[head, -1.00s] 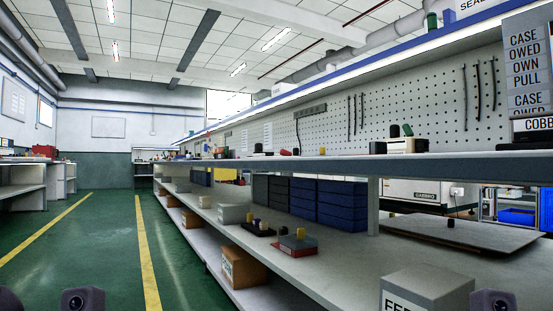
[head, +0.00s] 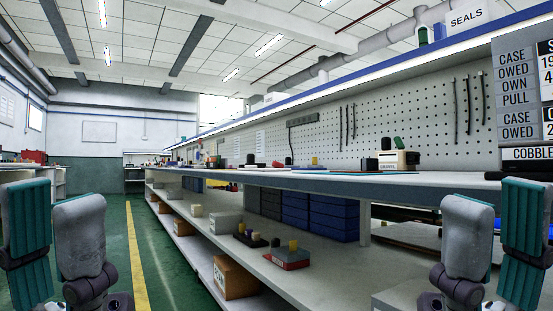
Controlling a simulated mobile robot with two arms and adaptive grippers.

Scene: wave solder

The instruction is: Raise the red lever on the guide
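My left gripper (head: 53,200) stands upright at the lower left of the head view, with teal pads on one finger and the grey back of the other showing. It looks open and empty. My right gripper (head: 497,203) stands the same way at the lower right, also open and empty. Both are in front of the long bench (head: 330,181) and touch nothing visible. I cannot pick out the guide or its red lever. A small red item (head: 277,164) lies on the bench top, too small to identify.
A beige device (head: 398,159) stands on the bench before a pegboard (head: 372,122). The green aisle floor (head: 172,255) at left is clear.

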